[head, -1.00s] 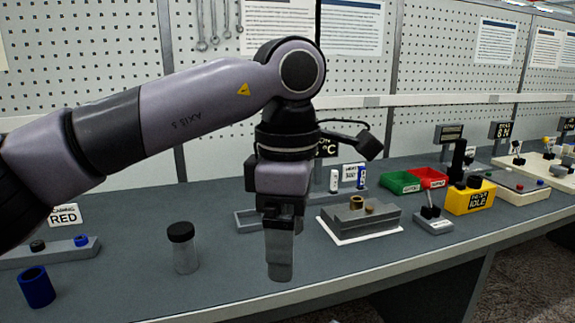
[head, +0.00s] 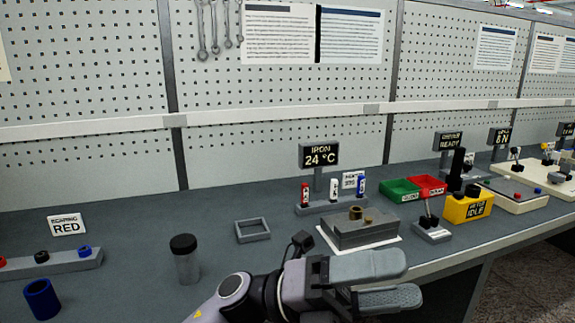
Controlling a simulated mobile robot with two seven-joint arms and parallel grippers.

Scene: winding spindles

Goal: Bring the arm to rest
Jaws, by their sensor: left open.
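My left arm comes in at the bottom of the head view, low in front of the bench. My left gripper (head: 395,280) points to the right with its two fingers apart and nothing between them. It appears near the bench's front edge, below the grey block fixture (head: 365,232) in the picture. My right gripper does not show.
The bench (head: 130,210) holds a black-capped clear jar (head: 186,262), a blue cup (head: 41,298), an empty grey square frame (head: 252,230) and an iron stand (head: 330,207) reading 24 °C. Green (head: 399,190) and red (head: 428,186) bins and a yellow box (head: 468,207) stand right.

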